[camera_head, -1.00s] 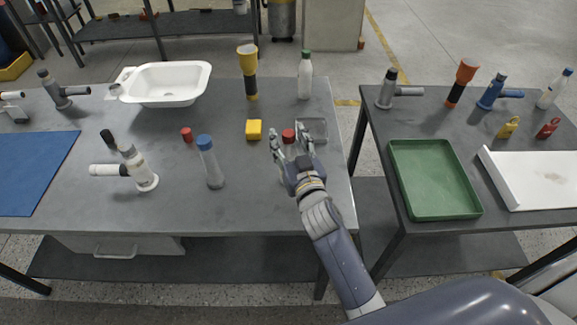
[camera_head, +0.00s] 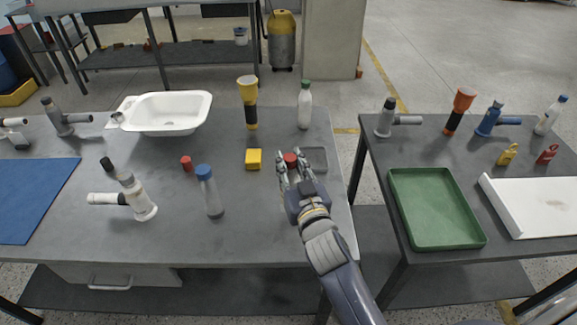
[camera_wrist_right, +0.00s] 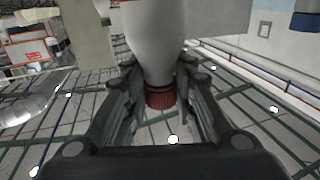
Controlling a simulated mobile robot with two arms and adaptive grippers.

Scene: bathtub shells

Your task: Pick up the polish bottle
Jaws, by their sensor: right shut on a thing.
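A white bottle with a red cap, taken here as the polish bottle (camera_head: 291,159), is at the right end of the grey workbench. No label is readable. My right gripper (camera_head: 296,173) is shut on it, and its body is mostly hidden by the fingers in the head view. In the right wrist view the white bottle (camera_wrist_right: 155,40) sits between the two fingers of my right gripper (camera_wrist_right: 160,100), with its red cap toward the palm side. Whether its base touches the bench cannot be seen. My left gripper is not in view.
A yellow block (camera_head: 253,159), a blue-capped bottle (camera_head: 210,192) and a green-capped bottle (camera_head: 304,106) stand nearby. A second table (camera_head: 430,150) with a green tray (camera_head: 398,215) is at right, across a gap.

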